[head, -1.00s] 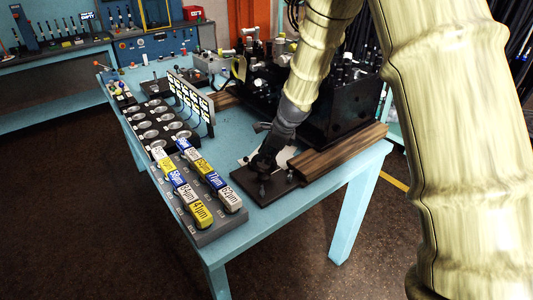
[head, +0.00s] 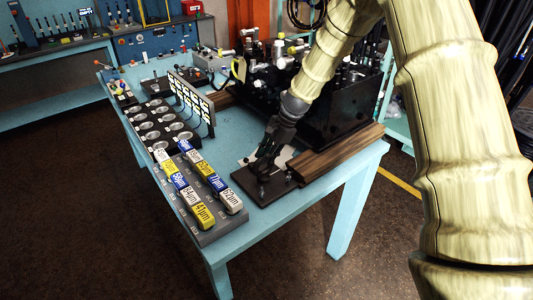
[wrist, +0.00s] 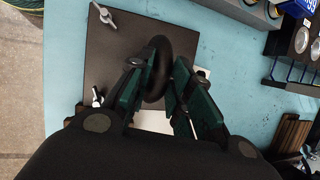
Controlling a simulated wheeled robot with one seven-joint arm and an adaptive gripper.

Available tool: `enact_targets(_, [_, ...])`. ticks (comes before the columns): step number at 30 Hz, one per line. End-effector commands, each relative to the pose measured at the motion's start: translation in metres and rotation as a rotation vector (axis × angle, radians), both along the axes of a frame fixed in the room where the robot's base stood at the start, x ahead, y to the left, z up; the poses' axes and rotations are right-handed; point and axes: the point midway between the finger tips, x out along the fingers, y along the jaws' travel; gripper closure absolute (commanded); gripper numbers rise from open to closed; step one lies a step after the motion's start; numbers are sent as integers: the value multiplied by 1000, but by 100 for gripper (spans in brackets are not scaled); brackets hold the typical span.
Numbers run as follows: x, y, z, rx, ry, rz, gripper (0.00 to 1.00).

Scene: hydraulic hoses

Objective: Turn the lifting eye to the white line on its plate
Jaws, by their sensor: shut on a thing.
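My gripper (wrist: 160,76) has its green-padded fingers on both sides of the lifting eye (wrist: 158,60), a thick dark ring, and is shut on it. The eye stands over a dark square plate (wrist: 122,35). In the head view the plate (head: 270,198) lies at the table's near right corner, with my gripper (head: 263,170) low over it. The eye's lower part is hidden by the fingers. Pale areas show beside and behind the fingers in the wrist view; I cannot make out the white line on the plate.
Small metal wing-like fittings (wrist: 103,17) stand on the plate's edge. A wooden beam (head: 335,155) and a black hydraulic unit (head: 335,110) stand close by. Left of the plate is a grey rack of labelled blocks (head: 213,232).

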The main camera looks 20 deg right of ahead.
Motion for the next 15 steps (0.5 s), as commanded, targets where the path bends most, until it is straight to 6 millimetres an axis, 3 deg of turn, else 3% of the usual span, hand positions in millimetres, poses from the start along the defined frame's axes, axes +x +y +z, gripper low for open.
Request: enact_targets(15, [2, -1, 1, -1, -3, 101, 100])
